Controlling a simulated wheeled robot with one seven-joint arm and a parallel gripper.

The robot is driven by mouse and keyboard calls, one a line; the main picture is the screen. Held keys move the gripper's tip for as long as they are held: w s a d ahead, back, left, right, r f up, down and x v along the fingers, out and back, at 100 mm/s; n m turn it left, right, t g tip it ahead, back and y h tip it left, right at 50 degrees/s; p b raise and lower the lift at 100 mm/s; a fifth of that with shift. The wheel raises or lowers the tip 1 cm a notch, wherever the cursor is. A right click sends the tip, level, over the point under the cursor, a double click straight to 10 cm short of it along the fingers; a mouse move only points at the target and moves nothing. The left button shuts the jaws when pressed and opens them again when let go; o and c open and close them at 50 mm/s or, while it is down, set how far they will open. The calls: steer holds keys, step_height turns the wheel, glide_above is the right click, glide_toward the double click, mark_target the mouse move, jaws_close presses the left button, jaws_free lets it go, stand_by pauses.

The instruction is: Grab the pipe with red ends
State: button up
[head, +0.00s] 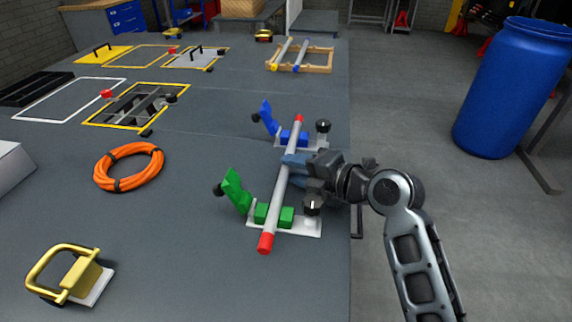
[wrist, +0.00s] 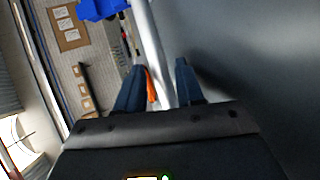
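The grey pipe with red ends (head: 279,195) lies across a green clamp (head: 237,190) with green blocks and a blue clamp (head: 268,118) with a blue block. Its near red end is over the table, its far red end beyond the blue clamp. My gripper (head: 291,160) reaches in from the right at the pipe's middle, between the two clamps. In the wrist view my gripper (wrist: 158,75) is open, with one finger on each side of the pipe (wrist: 150,45) and small gaps showing. Contact cannot be made out. Part of the blue clamp (wrist: 100,8) shows at the top.
An orange cable coil (head: 129,167) lies left of the clamps. A yellow handled part (head: 70,272) is at the near left. A wooden rack (head: 300,58) with pipes stands at the back. A blue barrel (head: 513,88) stands at the right. The table right of the clamps ends close by.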

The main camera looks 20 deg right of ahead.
jaws_close()
stand_by(0.6)
